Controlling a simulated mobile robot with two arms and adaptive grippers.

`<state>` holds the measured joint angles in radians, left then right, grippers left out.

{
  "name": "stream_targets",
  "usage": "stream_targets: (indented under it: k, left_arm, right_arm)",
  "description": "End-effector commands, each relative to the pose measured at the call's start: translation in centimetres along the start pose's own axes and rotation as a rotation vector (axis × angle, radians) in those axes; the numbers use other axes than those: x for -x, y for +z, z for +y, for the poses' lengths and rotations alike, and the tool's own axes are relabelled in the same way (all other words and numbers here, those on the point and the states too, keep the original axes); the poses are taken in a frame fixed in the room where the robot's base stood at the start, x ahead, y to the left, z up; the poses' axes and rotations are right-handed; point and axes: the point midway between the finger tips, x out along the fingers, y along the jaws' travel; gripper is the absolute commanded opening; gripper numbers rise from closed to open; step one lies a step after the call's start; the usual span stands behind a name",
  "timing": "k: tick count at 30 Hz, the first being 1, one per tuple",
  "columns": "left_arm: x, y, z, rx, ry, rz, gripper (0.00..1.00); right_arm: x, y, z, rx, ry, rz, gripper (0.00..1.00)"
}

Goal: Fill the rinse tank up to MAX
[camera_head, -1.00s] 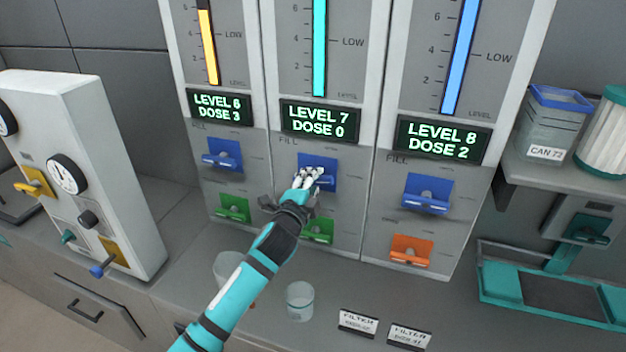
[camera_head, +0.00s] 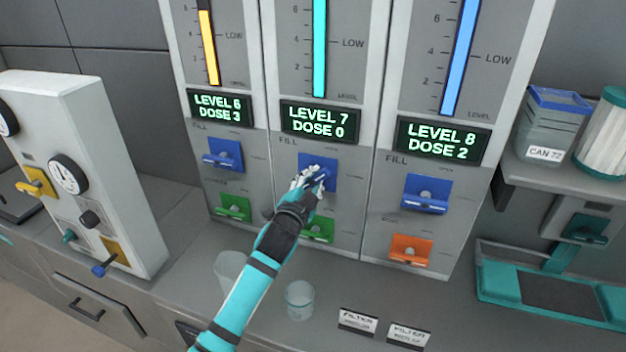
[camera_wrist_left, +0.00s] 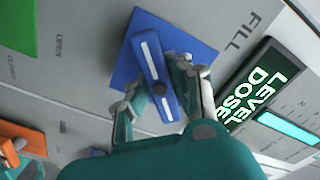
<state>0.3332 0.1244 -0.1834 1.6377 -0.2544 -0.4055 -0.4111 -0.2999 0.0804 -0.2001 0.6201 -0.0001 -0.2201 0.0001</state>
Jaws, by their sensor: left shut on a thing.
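Three level columns stand side by side. The middle one has a teal level bar (camera_head: 320,45) and a display (camera_head: 320,121) reading LEVEL 7, DOSE 0. Below it, under the word FILL, is a blue plate (camera_head: 323,164) with a blue lever. My left gripper (camera_head: 317,178) is shut on this blue fill lever (camera_wrist_left: 153,62), with a finger on each side of it in the left wrist view. The gripper partly hides the lever in the head view. A green valve (camera_head: 319,231) sits below, partly behind my wrist. No rinse label is readable. My right gripper is not in view.
The left column's display (camera_head: 221,107) reads LEVEL 6, DOSE 3; the right column's display (camera_head: 443,140) reads LEVEL 8, DOSE 2. Clear cups, including one cup (camera_head: 300,300), stand on the counter below. A gauge panel (camera_head: 120,150) stands at left, a teal-framed tray (camera_head: 530,312) at right.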

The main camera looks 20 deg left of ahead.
Motion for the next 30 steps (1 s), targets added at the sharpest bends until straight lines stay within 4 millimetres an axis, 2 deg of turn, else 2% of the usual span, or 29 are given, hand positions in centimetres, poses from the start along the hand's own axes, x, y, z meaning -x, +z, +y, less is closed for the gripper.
stream_targets:
  k: [10, 11, 17, 26, 30]
  left_arm:
    - [0.0, 0.2, 0.2, 0.003, 0.004, -0.004, 0.0]
    - [0.0, 0.2, 0.2, 0.003, 0.005, -0.004, 0.19]
    - [0.0, 0.1, 0.1, 0.002, 0.003, -0.003, 0.44]
    - [0.2, 0.1, 0.1, 0.002, 0.001, -0.001, 0.44]
    - [1.8, 0.1, 0.1, 0.002, 0.001, 0.0, 0.44]
  right_arm:
    - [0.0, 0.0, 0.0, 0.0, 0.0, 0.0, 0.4]
    - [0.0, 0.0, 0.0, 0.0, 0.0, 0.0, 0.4]
    - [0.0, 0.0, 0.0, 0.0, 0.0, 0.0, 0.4]
    - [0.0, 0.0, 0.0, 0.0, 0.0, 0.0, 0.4]
    - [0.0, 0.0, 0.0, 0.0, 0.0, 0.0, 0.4]
